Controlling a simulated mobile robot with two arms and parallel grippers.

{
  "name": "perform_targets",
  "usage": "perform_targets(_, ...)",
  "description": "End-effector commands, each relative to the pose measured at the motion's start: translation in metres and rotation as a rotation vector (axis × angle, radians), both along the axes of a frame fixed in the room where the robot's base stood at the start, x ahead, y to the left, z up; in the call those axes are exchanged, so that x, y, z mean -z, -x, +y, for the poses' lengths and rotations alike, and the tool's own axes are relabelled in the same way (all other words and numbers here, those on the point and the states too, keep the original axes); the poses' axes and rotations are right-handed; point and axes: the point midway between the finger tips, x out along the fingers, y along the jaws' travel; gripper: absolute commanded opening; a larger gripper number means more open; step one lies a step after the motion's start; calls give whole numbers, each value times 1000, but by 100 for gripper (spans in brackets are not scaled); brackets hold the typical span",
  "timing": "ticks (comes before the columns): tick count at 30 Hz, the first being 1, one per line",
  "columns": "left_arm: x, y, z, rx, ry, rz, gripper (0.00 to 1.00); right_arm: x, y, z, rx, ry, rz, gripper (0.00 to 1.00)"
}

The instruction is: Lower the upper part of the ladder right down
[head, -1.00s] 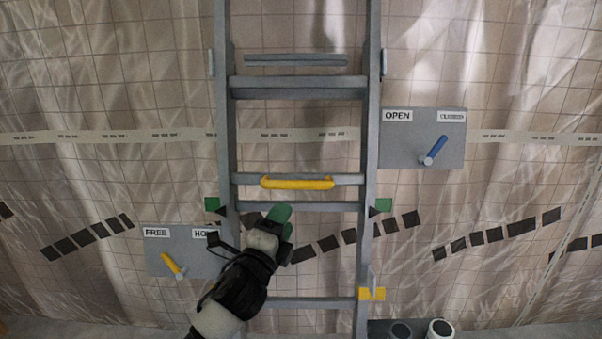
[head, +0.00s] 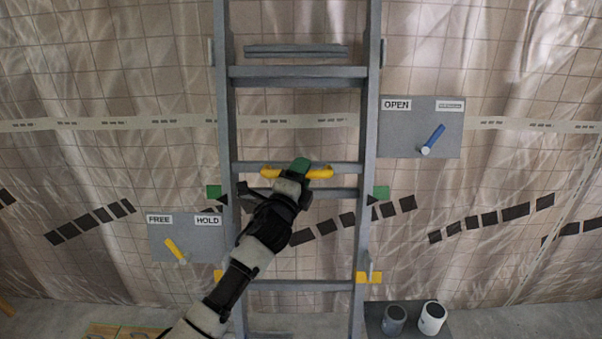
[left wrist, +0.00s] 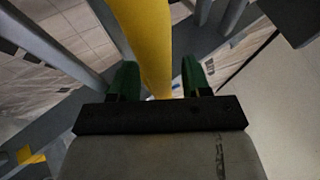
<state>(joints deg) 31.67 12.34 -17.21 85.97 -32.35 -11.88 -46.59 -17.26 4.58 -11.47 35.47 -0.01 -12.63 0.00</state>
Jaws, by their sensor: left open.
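The grey ladder (head: 369,120) stands upright in the middle of the head view. A yellow handle (head: 320,173) sits on one of its rungs. My left gripper (head: 300,166) is at the handle and covers its middle. In the left wrist view the yellow handle (left wrist: 150,50) runs between the two green fingertips (left wrist: 158,80), with a gap on both sides, so the gripper is open around it. Black pointers on the upper part are near the green marks (head: 381,192) on the rails; yellow marks (head: 370,277) are lower down. My right gripper is not in view.
A left panel (head: 160,245) reads FREE and HOLD, with a yellow lever (head: 174,248) tilted toward FREE. A right panel (head: 400,140) reads OPEN, with a blue lever (head: 433,139). Two cans (head: 432,318) stand on a dark surface at the lower right.

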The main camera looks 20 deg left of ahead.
Motion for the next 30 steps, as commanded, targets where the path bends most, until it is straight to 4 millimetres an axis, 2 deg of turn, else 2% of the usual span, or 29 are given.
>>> perform_targets(4,0,0,0,0,0,0,48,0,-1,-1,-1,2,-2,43)
perform_targets(12,0,0,0,-1,0,0,6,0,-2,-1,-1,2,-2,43)
perform_targets(14,0,0,0,-1,0,0,0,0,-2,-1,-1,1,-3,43)
perform_targets(23,8,2,0,-1,1,2,0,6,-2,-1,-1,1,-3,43)
perform_targets(26,22,5,-1,-1,2,4,0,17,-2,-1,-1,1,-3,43)
perform_targets(30,55,13,-4,-1,3,6,0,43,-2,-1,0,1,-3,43)
